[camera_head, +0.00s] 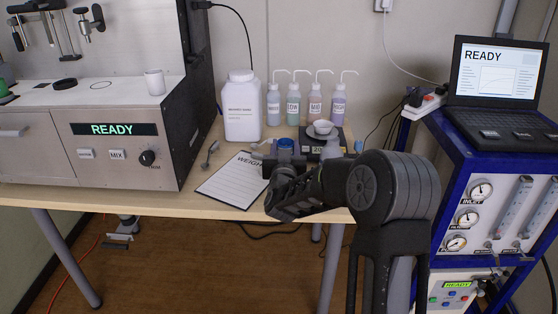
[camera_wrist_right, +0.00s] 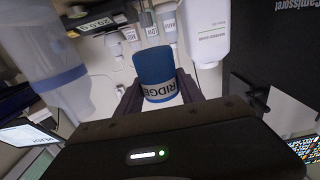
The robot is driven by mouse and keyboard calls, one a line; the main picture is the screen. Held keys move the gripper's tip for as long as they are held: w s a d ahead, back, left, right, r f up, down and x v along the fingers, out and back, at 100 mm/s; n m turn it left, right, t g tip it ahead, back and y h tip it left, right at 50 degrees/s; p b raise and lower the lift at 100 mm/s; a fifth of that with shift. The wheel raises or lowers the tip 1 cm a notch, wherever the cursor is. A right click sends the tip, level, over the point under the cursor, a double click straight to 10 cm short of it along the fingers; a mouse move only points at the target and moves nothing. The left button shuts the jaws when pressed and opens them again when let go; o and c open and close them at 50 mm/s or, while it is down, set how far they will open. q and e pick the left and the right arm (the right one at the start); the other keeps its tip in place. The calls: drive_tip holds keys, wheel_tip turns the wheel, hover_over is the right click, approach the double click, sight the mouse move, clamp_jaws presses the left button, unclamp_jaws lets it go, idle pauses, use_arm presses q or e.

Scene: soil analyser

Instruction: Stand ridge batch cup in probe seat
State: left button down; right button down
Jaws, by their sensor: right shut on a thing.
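The ridge batch cup (camera_wrist_right: 156,68) is blue with a white band reading RIDGE. It sits between the fingers of my right gripper (camera_wrist_right: 160,98) in the right wrist view. In the head view the blue cup (camera_head: 285,145) shows above my right gripper (camera_head: 284,160), over the back of the bench near the scale; its base is hidden by the gripper. The analyser (camera_head: 110,135) stands at the left with a READY display. A dark ring (camera_head: 64,84) lies on its white top; I cannot tell whether this is the probe seat. My left gripper is not in view.
A white cup (camera_head: 155,82) stands on the analyser's right end. A large white bottle (camera_head: 242,108), several wash bottles (camera_head: 293,104) and a scale (camera_head: 312,146) with a dish stand at the back. A weighing sheet (camera_head: 232,180) and a spoon (camera_head: 210,152) lie on the bench (camera_head: 150,198).

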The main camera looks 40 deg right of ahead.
wheel_tip(320, 180, down, 6)
drive_tip(key=shift+f+b, duration=0.1)
drive_tip(key=shift+b, duration=0.25)
drive_tip(key=shift+f, duration=1.9)
drive_tip(key=c, duration=0.7)
unclamp_jaws()
drive_tip(key=shift+c, duration=0.2)
drive_tip(key=b+v, duration=0.1)
drive_tip(key=v, duration=1.1)
